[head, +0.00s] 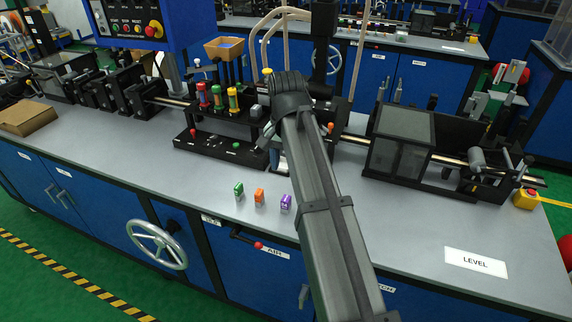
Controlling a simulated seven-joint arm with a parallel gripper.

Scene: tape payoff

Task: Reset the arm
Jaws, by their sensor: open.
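My arm (325,215) reaches from the bottom edge up over the middle of the bench, with a dark joint (290,92) at its far end. My gripper (267,140) shows only in part, as a small grey shape just left of the arm link; the rest is hidden behind the link. It is in front of the black tape station and above the bench. I see nothing held in it, though its fingertips are not clear.
Three small blocks, green (239,189), orange (259,196) and purple (286,203), stand on the grey bench left of my arm. Coloured cylinders (217,97) stand in the black station behind. A dark-windowed machine (402,142) is at right. The bench around the LEVEL label (476,262) is clear.

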